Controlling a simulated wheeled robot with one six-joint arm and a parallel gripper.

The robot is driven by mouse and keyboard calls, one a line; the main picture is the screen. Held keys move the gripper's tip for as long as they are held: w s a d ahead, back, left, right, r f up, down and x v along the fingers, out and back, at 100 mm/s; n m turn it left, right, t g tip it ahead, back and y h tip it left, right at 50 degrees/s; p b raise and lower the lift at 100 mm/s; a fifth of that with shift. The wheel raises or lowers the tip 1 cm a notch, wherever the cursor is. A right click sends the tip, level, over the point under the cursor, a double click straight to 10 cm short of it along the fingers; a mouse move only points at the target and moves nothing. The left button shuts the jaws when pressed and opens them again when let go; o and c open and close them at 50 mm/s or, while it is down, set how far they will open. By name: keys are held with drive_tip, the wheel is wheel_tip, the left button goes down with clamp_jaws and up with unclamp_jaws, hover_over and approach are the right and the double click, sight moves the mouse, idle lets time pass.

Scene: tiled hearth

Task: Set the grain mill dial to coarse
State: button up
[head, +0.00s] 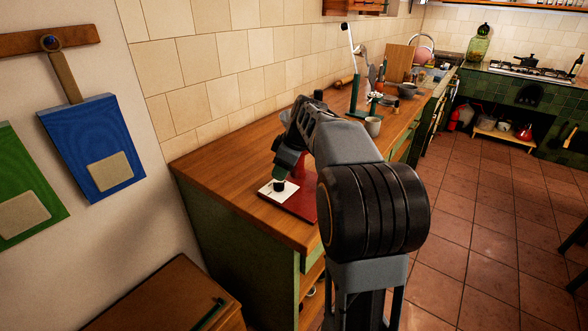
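A low red body (302,202), which I take to be the grain mill, sits on the near end of the wooden counter. A white plate (266,193) lies at its left side, with a small dark dial (279,184) on it. The dial's pointer and any setting marks are too small to read. My gripper (284,172) points down just over the dial. I cannot tell whether its fingers touch the dial or are around it. My arm hides the right part of the red body.
Tiled floor (480,220) is open at right.

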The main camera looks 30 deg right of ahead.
drive_tip(key=s+a+r, duration=0.2)
drive_tip(key=s+r, duration=0.5)
drive_tip(key=s, duration=0.4)
drive_tip(key=shift+s+a+r, duration=0.25)
drive_tip(key=shift+s+a, duration=0.1)
drive_tip(key=shift+f, duration=0.1)
